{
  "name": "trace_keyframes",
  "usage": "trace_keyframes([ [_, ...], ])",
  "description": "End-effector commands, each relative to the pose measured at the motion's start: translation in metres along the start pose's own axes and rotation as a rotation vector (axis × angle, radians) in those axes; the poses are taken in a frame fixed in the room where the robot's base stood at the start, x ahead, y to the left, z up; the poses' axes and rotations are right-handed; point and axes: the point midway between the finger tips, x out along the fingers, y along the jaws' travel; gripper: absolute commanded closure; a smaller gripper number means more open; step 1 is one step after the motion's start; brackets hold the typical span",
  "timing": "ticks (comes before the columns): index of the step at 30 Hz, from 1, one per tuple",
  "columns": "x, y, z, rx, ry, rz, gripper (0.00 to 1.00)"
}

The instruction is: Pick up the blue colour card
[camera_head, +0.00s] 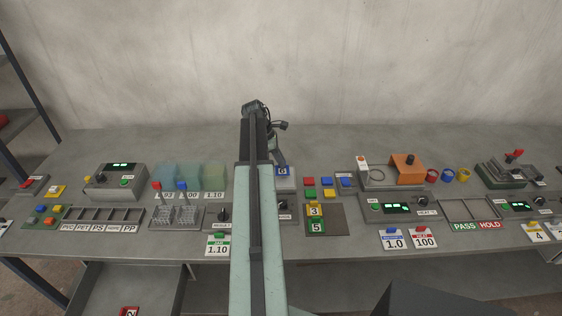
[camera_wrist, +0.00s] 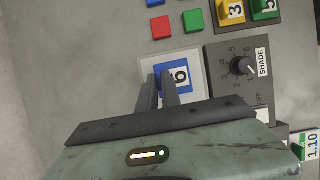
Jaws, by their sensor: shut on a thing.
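The blue colour card (camera_wrist: 181,75), marked with a 6, lies over a pale square plate (camera_wrist: 146,68) in the wrist view. In the head view the card (camera_head: 283,171) shows just right of my arm. My gripper (camera_wrist: 161,78) is shut on the blue card at its edge, with the fingers close together. The fingers hide part of the card. I cannot tell whether the card is clear of the plate.
A shade dial box (camera_wrist: 228,72) stands right beside the plate. A yellow 3 card (camera_head: 315,211) and a green 5 card (camera_head: 316,227) lie to the right, near small coloured blocks (camera_head: 327,182). My arm hides the bench's middle.

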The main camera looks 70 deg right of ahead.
Motion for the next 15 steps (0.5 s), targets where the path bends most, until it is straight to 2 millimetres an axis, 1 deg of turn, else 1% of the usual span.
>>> trace_keyframes([
  [1,-0.006,-0.009,0.003,0.000,0.000,0.000,1.00],
  [5,-0.006,-0.041,0.002,0.000,0.000,0.000,1.00],
  [8,-0.009,-0.067,0.002,0.000,0.000,0.000,1.00],
  [12,-0.013,-0.107,0.003,0.000,0.000,0.000,1.00],
  [15,-0.015,-0.131,0.004,0.000,0.000,0.000,1.00],
])
